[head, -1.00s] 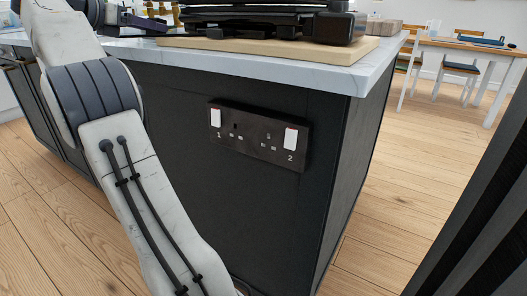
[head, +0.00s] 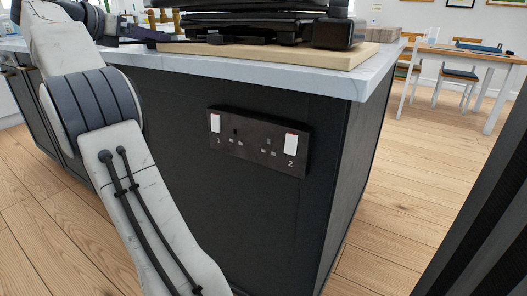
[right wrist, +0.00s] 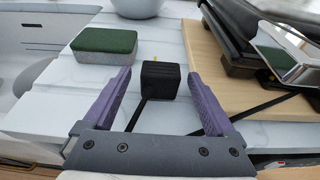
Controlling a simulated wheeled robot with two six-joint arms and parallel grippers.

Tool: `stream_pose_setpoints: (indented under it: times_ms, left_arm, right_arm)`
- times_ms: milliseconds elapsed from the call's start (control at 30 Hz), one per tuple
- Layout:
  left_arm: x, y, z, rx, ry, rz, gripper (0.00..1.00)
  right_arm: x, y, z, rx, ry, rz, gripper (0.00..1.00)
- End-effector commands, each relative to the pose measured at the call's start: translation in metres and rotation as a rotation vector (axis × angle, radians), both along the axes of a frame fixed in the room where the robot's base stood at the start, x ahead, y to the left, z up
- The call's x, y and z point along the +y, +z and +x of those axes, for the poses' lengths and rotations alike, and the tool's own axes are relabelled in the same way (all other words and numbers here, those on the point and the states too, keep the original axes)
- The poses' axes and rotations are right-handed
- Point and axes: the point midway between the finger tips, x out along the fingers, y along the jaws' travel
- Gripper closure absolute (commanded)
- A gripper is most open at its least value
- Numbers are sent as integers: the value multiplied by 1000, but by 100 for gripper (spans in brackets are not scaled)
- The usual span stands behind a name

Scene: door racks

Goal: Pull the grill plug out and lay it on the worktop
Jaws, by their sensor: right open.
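The black, block-shaped plug (right wrist: 160,80) lies on the pale worktop (right wrist: 155,119) in the right wrist view, with a brass-coloured pin showing at its far side. My right gripper (right wrist: 159,73) is open, with one purple finger on each side of the plug and visible gaps between. A black cable (right wrist: 136,115) runs from near the plug toward the gripper. The dark double socket (head: 258,142) on the island's side has both outlets empty in the head view. The black grill (head: 265,28) stands on a wooden board (head: 372,54). My left gripper is out of view.
A green-topped sponge (right wrist: 105,42) lies left of the plug, with a grey bowl (right wrist: 137,7) behind. The board's edge is close to my right finger. A dining table (head: 470,52) with chairs stands at the back right, with open floor before it.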

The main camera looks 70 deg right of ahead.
Motion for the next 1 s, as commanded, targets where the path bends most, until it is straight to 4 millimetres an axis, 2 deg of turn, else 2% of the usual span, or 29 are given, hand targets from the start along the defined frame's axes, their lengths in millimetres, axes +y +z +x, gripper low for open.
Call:
stream_pose_setpoints:
  times_ms: [300,500,700,1000]
  left_arm:
    - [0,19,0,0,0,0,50]
    - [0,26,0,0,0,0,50]
    - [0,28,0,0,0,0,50]
    - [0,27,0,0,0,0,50]
  right_arm:
    - [55,21,15,-1,5,-1,9]
    - [83,29,22,-1,3,-1,9]
    - [92,30,24,0,1,-1,9]
    - [92,30,24,-1,1,-1,9]
